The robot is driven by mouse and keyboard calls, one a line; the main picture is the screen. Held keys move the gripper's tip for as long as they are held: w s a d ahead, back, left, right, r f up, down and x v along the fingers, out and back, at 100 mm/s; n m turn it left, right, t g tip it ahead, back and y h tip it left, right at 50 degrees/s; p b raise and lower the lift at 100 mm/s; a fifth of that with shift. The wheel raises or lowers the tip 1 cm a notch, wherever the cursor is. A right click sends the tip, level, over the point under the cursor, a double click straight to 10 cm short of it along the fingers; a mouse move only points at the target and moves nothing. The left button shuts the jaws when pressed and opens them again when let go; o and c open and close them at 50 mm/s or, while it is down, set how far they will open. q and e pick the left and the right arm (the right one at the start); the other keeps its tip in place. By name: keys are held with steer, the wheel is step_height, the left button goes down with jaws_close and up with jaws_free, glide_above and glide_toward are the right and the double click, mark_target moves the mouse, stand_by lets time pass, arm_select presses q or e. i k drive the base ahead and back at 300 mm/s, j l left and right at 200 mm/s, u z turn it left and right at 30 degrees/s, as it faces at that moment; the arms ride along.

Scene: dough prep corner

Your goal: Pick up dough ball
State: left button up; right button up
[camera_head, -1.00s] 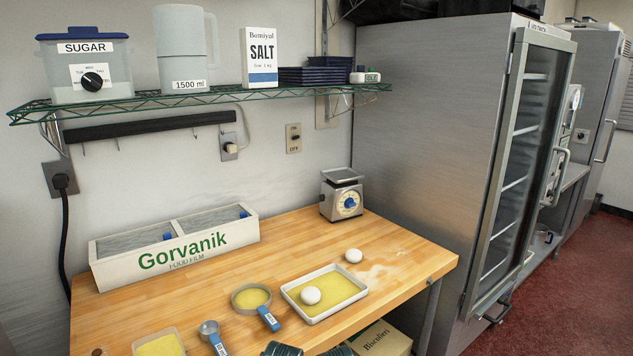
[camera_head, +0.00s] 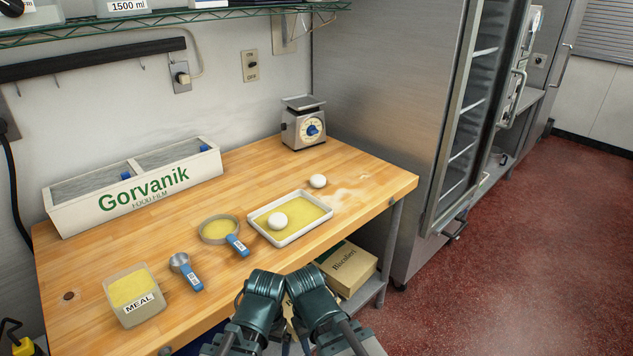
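One white dough ball (camera_head: 278,220) sits on the yellow meal in a shallow white tray (camera_head: 290,236). A second, slightly smaller dough ball (camera_head: 318,181) rests on the bare wooden table just behind the tray, by a patch of flour. My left gripper (camera_head: 262,290) and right gripper (camera_head: 310,294) are dark green shapes close together at the bottom middle, in front of the table edge. Both are well apart from the dough. Their fingers cannot be made out, and I see nothing held.
A round sieve (camera_head: 219,229), a metal scoop (camera_head: 187,271) and a MEAL tub (camera_head: 131,297) stand left of the tray. The Gorvanik film box (camera_head: 135,187) and a scale (camera_head: 303,124) are at the back. A carton (camera_head: 346,268) sits below.

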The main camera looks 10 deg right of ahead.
mark_target(316, 181)
steer(key=i+l, duration=0.15)
steer(key=l, duration=0.2)
steer(key=i+l, duration=0.2)
steer(key=l, duration=0.2)
steer(key=i+l, duration=0.15)
steer(key=l, duration=0.2)
steer(key=i+l, duration=0.15)
steer(key=l, duration=0.25)
steer(key=i+l, duration=0.2)
steer(key=l, duration=0.15)
steer(key=u, duration=0.05)
